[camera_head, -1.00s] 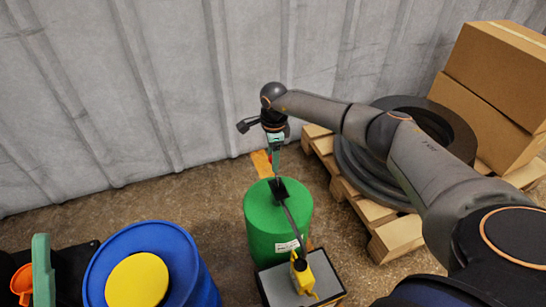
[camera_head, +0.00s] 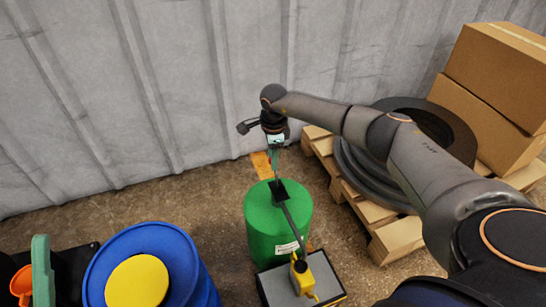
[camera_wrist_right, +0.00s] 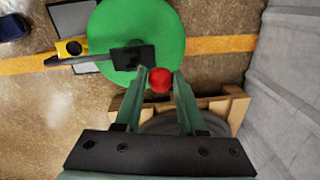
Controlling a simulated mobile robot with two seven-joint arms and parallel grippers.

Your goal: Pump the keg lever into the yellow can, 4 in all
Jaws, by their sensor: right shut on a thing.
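The green keg (camera_head: 262,225) stands on the floor in the middle of the head view; its round top (camera_wrist_right: 110,20) shows in the wrist view. A black block and a dark spout (camera_head: 292,222) lead from its top towards the yellow can (camera_head: 304,278). The can stands on a grey-topped stand (camera_head: 325,275) in front of the keg; it also shows in the wrist view (camera_wrist_right: 72,47). My right gripper (camera_head: 274,165) is above the keg's far side. In the wrist view its green fingers (camera_wrist_right: 160,76) are shut around the lever's red knob (camera_wrist_right: 160,80).
A blue barrel (camera_head: 185,255) with a yellow lid (camera_head: 137,282) stands at the front left. An orange funnel (camera_head: 21,282) is beside an upright green thing (camera_head: 42,270). A ribbed wall (camera_head: 170,80) closes the back.

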